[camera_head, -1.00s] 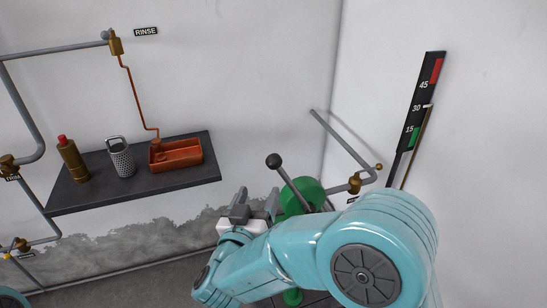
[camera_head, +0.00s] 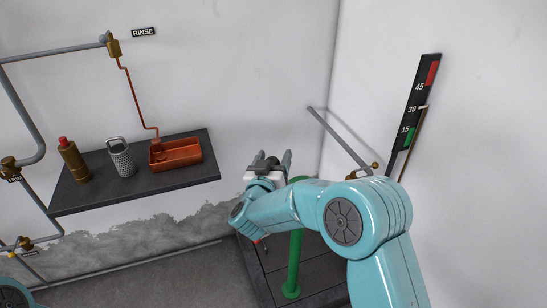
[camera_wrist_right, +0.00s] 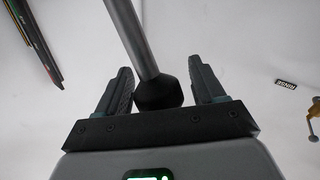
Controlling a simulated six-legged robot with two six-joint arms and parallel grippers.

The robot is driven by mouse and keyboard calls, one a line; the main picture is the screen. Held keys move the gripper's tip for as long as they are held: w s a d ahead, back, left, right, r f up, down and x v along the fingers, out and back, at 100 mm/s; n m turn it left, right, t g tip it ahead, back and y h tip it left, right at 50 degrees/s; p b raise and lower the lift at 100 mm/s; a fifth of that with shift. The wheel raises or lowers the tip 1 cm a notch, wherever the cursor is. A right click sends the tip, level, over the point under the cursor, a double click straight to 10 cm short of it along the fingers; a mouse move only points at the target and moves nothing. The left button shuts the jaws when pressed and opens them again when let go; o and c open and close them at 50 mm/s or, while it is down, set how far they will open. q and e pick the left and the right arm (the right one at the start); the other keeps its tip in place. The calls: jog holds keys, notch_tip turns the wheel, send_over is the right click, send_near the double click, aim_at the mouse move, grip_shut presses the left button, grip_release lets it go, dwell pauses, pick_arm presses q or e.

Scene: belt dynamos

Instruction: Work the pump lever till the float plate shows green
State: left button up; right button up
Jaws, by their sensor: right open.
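The pump (camera_head: 295,262) is a green post on a dark base; my right arm hides most of its upper part. In the right wrist view, the pump lever (camera_wrist_right: 138,40) is a grey rod ending in a black knob (camera_wrist_right: 158,93). My right gripper (camera_head: 271,165) is open, with one finger on each side of the knob; in the wrist view gaps show beside it. The gauge (camera_head: 415,100) on the right wall has a red band on top and a green band (camera_head: 408,137) low down. Its pale pointer (camera_head: 422,107) is near 30, above the green. My left gripper is out of view.
A dark wall shelf (camera_head: 95,192) at left holds a brass bottle (camera_head: 73,160), a grater (camera_head: 122,158) and a copper tray (camera_head: 176,154). Grey pipes run along the left wall. Floor at front left is clear.

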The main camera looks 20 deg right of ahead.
jog(key=shift+s, duration=0.1)
grip_shut()
jog(key=d+m+g+y+p, duration=0.1)
jog(key=d+m+g+y, duration=0.2)
jog(key=d, duration=2.1)
jog(key=shift+w+f+m+y+p, duration=0.35)
jog(key=shift+m+y, duration=0.85)
jog(key=shift+m, duration=1.2)
jog(key=shift+d, duration=0.1)
